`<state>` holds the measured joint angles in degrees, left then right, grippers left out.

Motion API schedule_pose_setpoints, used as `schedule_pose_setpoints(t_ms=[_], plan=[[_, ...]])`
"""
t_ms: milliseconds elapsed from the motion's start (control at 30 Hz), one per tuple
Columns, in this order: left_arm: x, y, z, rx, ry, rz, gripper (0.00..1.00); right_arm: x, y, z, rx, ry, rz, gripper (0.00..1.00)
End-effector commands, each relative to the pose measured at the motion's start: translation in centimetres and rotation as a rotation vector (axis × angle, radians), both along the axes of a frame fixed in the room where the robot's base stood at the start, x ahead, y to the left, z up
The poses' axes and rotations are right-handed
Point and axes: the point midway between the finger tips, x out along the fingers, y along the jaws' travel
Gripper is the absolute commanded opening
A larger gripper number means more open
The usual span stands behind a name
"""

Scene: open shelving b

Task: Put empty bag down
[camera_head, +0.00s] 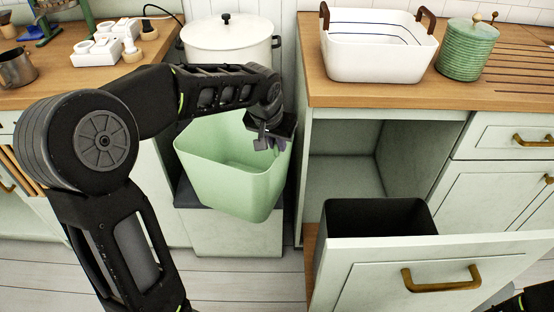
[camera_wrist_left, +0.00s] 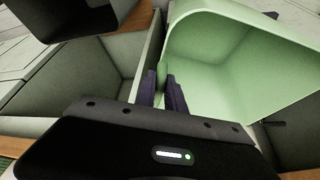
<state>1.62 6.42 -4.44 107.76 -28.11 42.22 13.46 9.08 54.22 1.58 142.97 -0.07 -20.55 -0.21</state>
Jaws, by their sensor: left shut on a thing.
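A light green, open-topped container (camera_head: 226,178) hangs tilted in front of the left cabinet in the head view. It looks like a bin and is the only thing in my grip; no separate bag shows. Its visible inside is empty. My left gripper (camera_head: 267,143) is at its upper right rim. In the left wrist view, the dark fingers of my left gripper (camera_wrist_left: 162,88) are shut on the rim of the green container (camera_wrist_left: 245,62). Whether its bottom touches the grey block below is unclear. My right gripper is not in view.
A pulled-out drawer (camera_head: 440,272) at the right holds a black bin (camera_head: 378,217). An open cabinet space (camera_head: 345,160) lies behind it. A grey-green box (camera_head: 238,238) sits beneath the container. A white pot (camera_head: 230,45) and a white basket (camera_head: 378,55) stand above.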

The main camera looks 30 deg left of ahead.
Motion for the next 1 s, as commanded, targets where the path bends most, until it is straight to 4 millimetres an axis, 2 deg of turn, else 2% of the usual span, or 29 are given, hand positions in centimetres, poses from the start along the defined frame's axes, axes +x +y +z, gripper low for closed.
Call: schedule_pose_setpoints(t_ms=[333,600,700,1000], plan=[[0.0,0.0,-0.4,0.0,0.0,-0.001,0.0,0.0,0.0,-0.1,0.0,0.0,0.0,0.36],[0.0,0.0,-4.7,0.0,0.002,-0.001,0.0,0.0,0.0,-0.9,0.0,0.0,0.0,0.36],[0.0,0.0,-5.5,0.001,0.0,-0.002,0.0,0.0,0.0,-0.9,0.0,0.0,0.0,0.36],[0.1,0.0,-5.6,0.001,-0.002,-0.001,0.0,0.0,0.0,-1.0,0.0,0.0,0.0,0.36]])
